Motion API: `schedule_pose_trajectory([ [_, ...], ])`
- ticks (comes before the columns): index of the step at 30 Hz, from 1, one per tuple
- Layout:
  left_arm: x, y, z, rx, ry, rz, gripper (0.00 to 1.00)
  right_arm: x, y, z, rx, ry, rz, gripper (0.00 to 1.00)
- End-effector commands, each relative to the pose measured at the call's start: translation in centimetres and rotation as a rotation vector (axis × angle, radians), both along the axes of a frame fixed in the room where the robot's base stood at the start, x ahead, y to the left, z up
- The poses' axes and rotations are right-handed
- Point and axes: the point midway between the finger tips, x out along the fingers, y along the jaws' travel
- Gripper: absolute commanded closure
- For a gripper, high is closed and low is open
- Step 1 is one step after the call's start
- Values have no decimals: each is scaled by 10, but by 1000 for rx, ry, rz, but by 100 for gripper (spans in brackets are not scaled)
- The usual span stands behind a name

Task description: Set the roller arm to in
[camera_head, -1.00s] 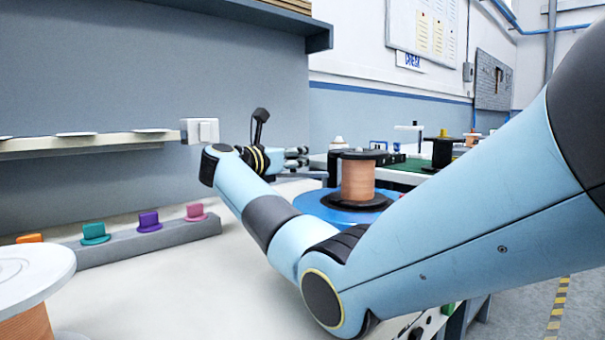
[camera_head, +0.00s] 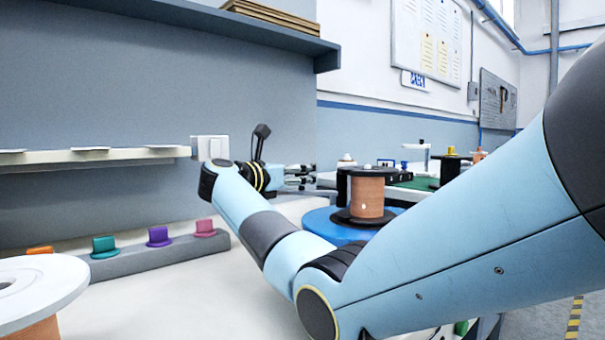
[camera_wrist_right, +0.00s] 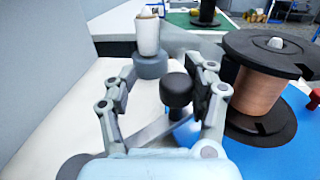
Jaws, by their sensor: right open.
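In the right wrist view, a dark round knob (camera_wrist_right: 176,90) stands between the fingers of my right gripper (camera_wrist_right: 165,78), near the right finger. A grey bar (camera_wrist_right: 152,132) runs beneath it and looks like the roller arm; how it joins the knob is partly hidden. The right gripper is open, with a clear gap on the knob's left side; whether the right finger touches it I cannot tell. In the head view this gripper (camera_head: 300,176) shows small and side-on, and the knob cannot be made out there. My left gripper is not in view.
A copper spool (camera_wrist_right: 262,85) with black flanges stands on a blue disc (camera_wrist_right: 285,150) close right of the gripper. A white cup-like piece (camera_wrist_right: 148,35) sits on a grey round base (camera_wrist_right: 150,66) just beyond. Coloured knobs line a grey rail (camera_head: 150,258) at left.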

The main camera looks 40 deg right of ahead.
Motion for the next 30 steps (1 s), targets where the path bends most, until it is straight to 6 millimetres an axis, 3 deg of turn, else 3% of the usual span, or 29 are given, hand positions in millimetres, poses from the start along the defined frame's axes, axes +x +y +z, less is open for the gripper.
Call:
schedule_pose_trajectory([
  [9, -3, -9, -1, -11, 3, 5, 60, -1, -1, -1, -1, 2, -3, 47],
  [16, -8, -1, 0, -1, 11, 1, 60, -1, 6, -1, 0, 2, -4, 47],
  [30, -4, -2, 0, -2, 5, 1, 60, -7, 100, -2, 2, 1, 1, 47],
])
